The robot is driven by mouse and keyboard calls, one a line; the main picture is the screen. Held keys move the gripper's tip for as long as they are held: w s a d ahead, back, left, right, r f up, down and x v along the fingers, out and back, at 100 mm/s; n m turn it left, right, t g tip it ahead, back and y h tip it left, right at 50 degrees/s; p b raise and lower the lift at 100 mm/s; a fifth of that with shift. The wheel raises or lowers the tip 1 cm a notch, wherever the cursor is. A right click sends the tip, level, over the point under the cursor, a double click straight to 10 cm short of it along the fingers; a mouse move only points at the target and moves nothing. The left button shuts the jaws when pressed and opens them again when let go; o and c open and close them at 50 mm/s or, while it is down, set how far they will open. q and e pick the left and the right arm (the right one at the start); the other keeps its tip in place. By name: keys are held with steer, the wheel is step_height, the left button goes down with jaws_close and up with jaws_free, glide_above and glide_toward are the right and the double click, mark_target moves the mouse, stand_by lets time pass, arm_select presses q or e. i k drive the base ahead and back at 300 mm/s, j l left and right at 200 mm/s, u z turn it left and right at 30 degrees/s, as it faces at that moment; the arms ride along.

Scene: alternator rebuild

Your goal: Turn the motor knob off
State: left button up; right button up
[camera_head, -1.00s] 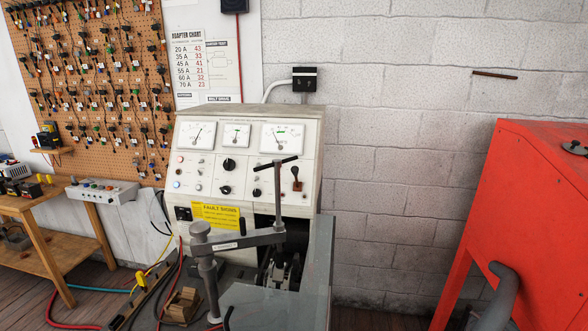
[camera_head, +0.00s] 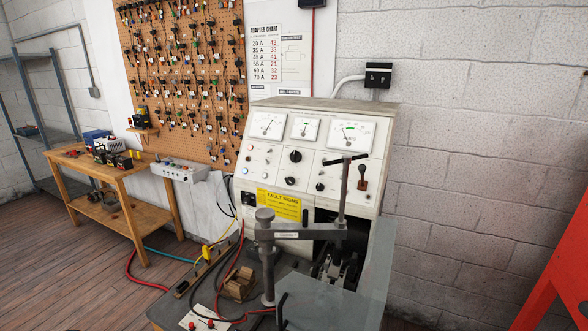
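The test bench (camera_head: 318,110) stands against the block wall, with three dial gauges across the top of its sloped white panel (camera_head: 262,148). Several black knobs sit on the panel: a large one (camera_head: 295,156), one below it (camera_head: 290,181) and a smaller one (camera_head: 320,187) to the right. I cannot read which knob is the motor knob. A clamp post with a T-handle (camera_head: 343,188) stands in front of the right part of the panel and hides some of it. Neither of my grippers is in view.
A clamp arm (camera_head: 300,232) and bench bed (camera_head: 335,300) jut out in front of the panel. Wooden floor (camera_head: 75,270) is clear at lower left.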

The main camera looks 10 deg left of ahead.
mark_target(289, 181)
steer(key=j+u, duration=0.1)
steer(key=j, duration=0.4)
steer(key=j+u, duration=0.1)
steer(key=j, duration=0.35)
steer(key=i+j+u, duration=0.1)
steer(key=j, duration=0.35)
steer(key=i+j+u, duration=0.1)
steer(key=j, duration=0.35)
steer(key=i+j+u, duration=0.1)
steer(key=j, duration=0.4)
